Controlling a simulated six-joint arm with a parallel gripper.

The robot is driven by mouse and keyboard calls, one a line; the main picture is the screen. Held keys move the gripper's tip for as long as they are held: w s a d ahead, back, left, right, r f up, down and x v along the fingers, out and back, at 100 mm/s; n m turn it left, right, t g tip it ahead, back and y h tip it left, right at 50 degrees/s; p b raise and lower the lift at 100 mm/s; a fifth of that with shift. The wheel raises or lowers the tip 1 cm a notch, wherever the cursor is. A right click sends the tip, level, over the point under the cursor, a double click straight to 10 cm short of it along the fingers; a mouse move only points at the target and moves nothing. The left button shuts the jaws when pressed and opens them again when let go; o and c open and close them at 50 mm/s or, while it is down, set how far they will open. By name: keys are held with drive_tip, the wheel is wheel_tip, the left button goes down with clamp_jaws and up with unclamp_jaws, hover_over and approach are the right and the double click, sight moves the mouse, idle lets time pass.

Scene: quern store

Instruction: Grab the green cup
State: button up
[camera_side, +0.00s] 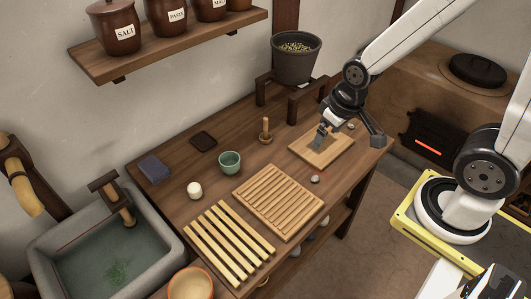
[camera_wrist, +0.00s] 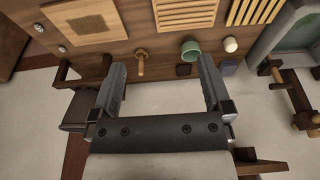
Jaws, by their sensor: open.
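The green cup (camera_side: 229,162) stands upright on the wooden table, left of the middle, between a small white cup and a wooden peg. It also shows in the wrist view (camera_wrist: 190,49), beyond the fingertips and towards the right finger. My gripper (camera_side: 347,142) is open and empty, over the right part of the table near a wooden board. It is well to the right of the green cup and apart from it. In the wrist view my gripper (camera_wrist: 160,66) has its two fingers spread wide, with nothing between them.
A wooden peg (camera_side: 265,131) stands between my gripper and the cup. A white cup (camera_side: 194,190), dark block (camera_side: 204,141) and blue-grey block (camera_side: 154,169) lie around the cup. A slatted rack (camera_side: 278,201) is in front. A grain bucket (camera_side: 296,64) stands behind on a frame.

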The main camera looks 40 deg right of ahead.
drive_tip(key=w+f+m+y, duration=0.4)
drive_tip(key=w+f+m, duration=0.3)
drive_tip(key=w+f+m+t+y, duration=0.1)
drive_tip(key=w+f+m+y, duration=0.3)
drive_tip(key=w+f+m, duration=0.3)
drive_tip(key=w+a+f+m+t+y, duration=0.1)
drive_tip(key=w+f+m+y, duration=0.2)
drive_tip(key=w+f+m, duration=0.4)
drive_tip(key=shift+w+f+y, duration=0.25)
drive_tip(key=shift+w+y, duration=0.15)
drive_tip(key=shift+w, duration=0.7)
drive_tip(key=shift+w+d+f+m+t+y, duration=0.2)
drive_tip(key=shift+w+f+m+t+y, duration=0.1)
drive_tip(key=shift+w+f+m+t, duration=0.3)
drive_tip(key=shift+s+r, duration=0.1)
drive_tip(key=shift+s, duration=0.05)
drive_tip(key=shift+x, duration=1.25)
